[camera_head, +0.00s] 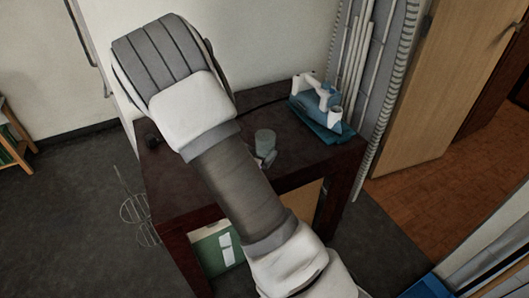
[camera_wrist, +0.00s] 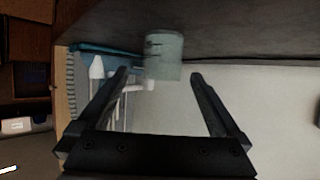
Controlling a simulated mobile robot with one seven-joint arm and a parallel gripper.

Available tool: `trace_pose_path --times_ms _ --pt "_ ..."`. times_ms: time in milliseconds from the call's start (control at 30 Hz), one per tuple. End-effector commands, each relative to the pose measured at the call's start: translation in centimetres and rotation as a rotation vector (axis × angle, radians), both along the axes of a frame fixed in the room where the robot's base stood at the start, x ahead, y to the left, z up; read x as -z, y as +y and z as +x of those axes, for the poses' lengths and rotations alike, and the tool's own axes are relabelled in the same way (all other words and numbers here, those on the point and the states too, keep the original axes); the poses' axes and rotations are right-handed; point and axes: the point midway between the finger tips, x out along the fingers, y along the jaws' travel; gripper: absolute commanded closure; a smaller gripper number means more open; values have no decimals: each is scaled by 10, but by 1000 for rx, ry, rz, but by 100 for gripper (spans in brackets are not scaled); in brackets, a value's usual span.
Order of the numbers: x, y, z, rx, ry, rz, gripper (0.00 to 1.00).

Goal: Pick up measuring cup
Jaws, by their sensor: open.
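The measuring cup (camera_wrist: 164,56) is a small translucent grey-green cup with faint dark markings. In the wrist view it is at top centre, just beyond and between the fingertips of my gripper (camera_wrist: 160,76). My gripper is open, with nothing held between its fingers. In the head view the cup (camera_head: 265,141) stands on the dark reddish-brown table (camera_head: 190,190), just right of my arm. My arm crosses the middle of the head view, and the gripper fingers cannot be made out there.
A blue and white object (camera_head: 320,105) sits at the table's back right. A small item (camera_head: 266,160) lies close to the cup, partly hidden by my arm. A wall is behind the table. Ribbed hoses and pipes (camera_head: 365,60) stand right of it. A wire rack (camera_head: 138,208) is at its left.

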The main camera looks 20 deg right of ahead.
Motion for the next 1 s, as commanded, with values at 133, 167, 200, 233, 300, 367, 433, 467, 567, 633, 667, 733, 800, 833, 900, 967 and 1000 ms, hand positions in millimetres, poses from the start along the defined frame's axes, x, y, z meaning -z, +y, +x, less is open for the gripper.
trace_pose_path --times_ms 133,167,200,233,300,367,433,467,567,633,667,733,800,833,900,967,1000 --pt "17 -21 22 2 0 0 0" --pt "19 -24 26 1 0 0 0" --pt "22 -29 30 1 0 0 0" --pt "24 -32 33 1 0 0 0" --pt "27 -37 39 0 0 1 0" --pt "29 -40 43 0 -1 1 0" --pt "30 -42 45 -1 0 0 0" --pt "30 -42 46 -1 1 0 0" --pt "33 -48 54 -1 0 0 0" --pt "36 -54 62 0 -1 -1 0" --pt "38 -57 66 0 -1 -1 0" --pt "41 -63 74 0 0 0 0" --pt "45 -68 79 0 -1 1 0" --pt "46 -70 81 0 1 1 0" --pt "47 -72 84 -2 1 1 0" --pt "47 -72 85 -2 1 1 0" --pt "47 -72 85 -2 1 1 0"
